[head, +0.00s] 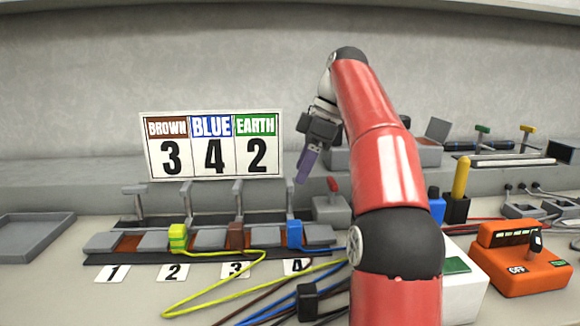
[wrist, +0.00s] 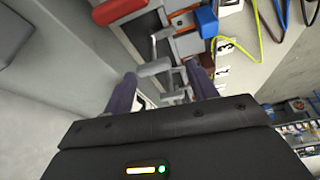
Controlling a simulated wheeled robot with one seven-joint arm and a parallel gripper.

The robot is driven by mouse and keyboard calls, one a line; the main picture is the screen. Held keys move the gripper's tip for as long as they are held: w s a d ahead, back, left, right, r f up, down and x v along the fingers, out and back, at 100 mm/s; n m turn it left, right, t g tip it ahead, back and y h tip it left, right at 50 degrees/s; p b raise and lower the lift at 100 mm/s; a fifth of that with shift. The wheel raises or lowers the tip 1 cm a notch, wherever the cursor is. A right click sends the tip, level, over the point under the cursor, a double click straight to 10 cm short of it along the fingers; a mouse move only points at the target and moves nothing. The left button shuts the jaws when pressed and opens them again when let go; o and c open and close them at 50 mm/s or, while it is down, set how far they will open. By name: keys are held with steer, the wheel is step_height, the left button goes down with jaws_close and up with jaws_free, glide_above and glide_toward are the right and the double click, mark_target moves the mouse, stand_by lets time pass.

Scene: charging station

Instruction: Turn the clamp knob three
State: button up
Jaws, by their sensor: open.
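A row of four clamps stands on a dark strip with number cards. Clamp knob three (head: 238,186) is a grey T-shaped handle behind the brown block (head: 236,236), above card 3 (head: 236,269). My gripper (head: 301,181) is open and empty, tilted down to the left, at the right end of the row near knob four (head: 291,186).
A sign (head: 210,146) reads brown 3, blue 4, earth 2. A yellow-green block (head: 178,238) and blue block (head: 294,234) sit in clamps two and four with wires in front. A red-levered grey box (head: 331,208) stands right; an orange box (head: 514,260) sits far right.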

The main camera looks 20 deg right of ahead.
steer(key=a+m+h, duration=0.1)
steer(key=a+m, duration=0.1)
steer(key=m, duration=0.1)
steer(key=w+a+r+m+h, duration=0.1)
steer(key=a+m, duration=0.2)
steer(key=w+a+m+h, duration=0.1)
steer(key=a+m, duration=0.2)
steer(key=shift+r, duration=0.2)
steer(key=c, duration=0.4)
steer(key=m+t+h, duration=0.2)
steer(key=m+h, duration=0.1)
steer(key=m, duration=0.6)
glide_toward(238, 184)
steer(key=b+x, duration=0.1)
steer(key=x, duration=0.7)
steer(key=shift+w+f+b, duration=0.1)
steer(key=shift+f+b, duration=0.1)
steer(key=shift+b, duration=0.15)
jaws_close()
